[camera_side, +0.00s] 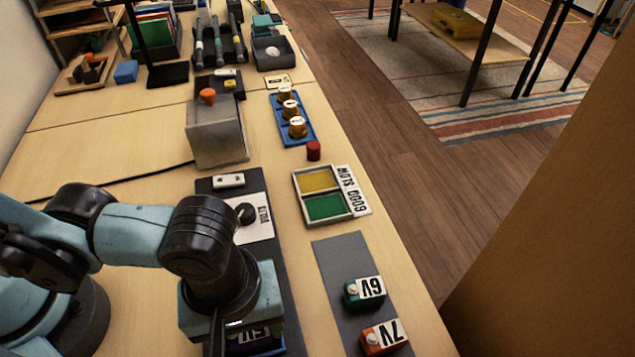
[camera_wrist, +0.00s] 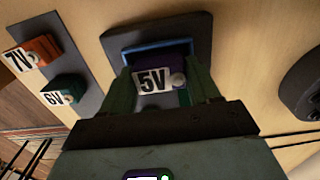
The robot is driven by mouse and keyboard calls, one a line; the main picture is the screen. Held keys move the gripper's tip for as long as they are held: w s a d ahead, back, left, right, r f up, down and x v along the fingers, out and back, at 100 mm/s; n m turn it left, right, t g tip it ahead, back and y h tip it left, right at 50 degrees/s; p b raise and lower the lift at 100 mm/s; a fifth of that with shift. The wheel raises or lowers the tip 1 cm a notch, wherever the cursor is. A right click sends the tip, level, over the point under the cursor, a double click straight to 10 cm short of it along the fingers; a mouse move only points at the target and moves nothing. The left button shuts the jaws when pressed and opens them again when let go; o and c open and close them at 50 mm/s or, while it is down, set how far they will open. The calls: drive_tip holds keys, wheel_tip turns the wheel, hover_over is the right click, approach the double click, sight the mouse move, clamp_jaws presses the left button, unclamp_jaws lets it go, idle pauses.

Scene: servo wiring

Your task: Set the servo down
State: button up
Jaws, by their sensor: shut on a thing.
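My gripper (camera_wrist: 165,100) points down over a dark pad (camera_wrist: 120,43) at the near end of the bench. Its two green fingers stand on either side of a purple block (camera_wrist: 178,62) with a white "5V" label, and it is shut on that block. A blue edge (camera_wrist: 150,50) shows just behind the block. In the side view, my arm's end largely hides the purple block (camera_side: 265,343). Whether the block touches the surface below cannot be told. Nothing in view is marked as a servo.
A green 6V block (camera_side: 352,297) and an orange 7V block (camera_side: 372,342) sit on a grey mat (camera_side: 340,255) to the right. A two-compartment "GOOD SLOW" tray (camera_side: 297,185), a red cylinder (camera_side: 313,151) and a grey box (camera_side: 220,145) stand farther along.

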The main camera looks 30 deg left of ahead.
drive_tip(key=o, duration=1.1)
drive_tip(key=shift+f, duration=0.1)
wheel_tip(320, 180, up, 12)
drive_tip(key=w+a+m+t, duration=0.2)
drive_tip(key=w+a, duration=0.3)
drive_tip(key=a, duration=0.4)
drive_tip(key=w+a+f+m+t, duration=0.1)
drive_tip(key=w+a+m, duration=0.3)
drive_tip(key=a, duration=0.4)
drive_tip(key=w+a+f+m+t, duration=0.1)
drive_tip(key=w+a+m+t, duration=0.2)
drive_tip(key=w+a, duration=0.3)
drive_tip(key=shift+w+a+f+t, duration=0.1)
drive_tip(key=shift+a+t, duration=0.5)
drive_tip(key=shift+a, duration=1.2)
